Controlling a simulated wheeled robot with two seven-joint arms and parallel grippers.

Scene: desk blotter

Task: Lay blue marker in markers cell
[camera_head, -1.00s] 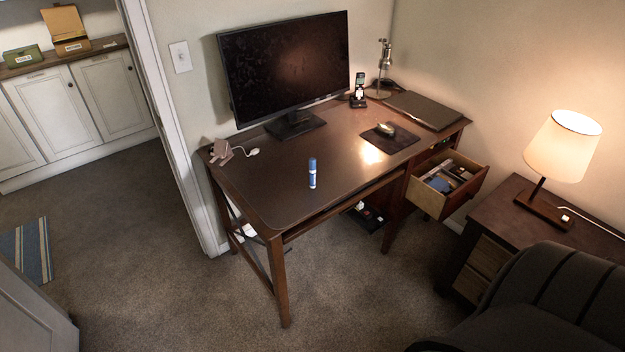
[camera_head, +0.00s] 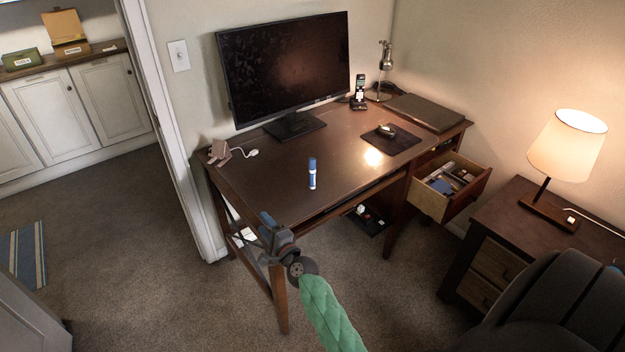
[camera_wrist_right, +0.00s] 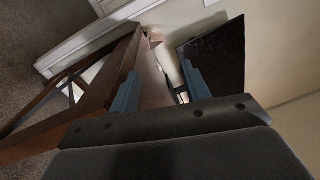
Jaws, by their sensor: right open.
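The open drawer (camera_head: 432,205) at the desk's right holds a divided insert with several small items; I cannot read which cell is for markers. My left gripper is not in view.
A monitor (camera_head: 285,72), phone (camera_head: 359,92), mouse on a black pad (camera_head: 405,144) and closed laptop (camera_head: 425,112) are on the desk. A lamp (camera_head: 567,150) stands on the side table, with a dark chair (camera_head: 560,300) before it. The desktop around the marker is clear.

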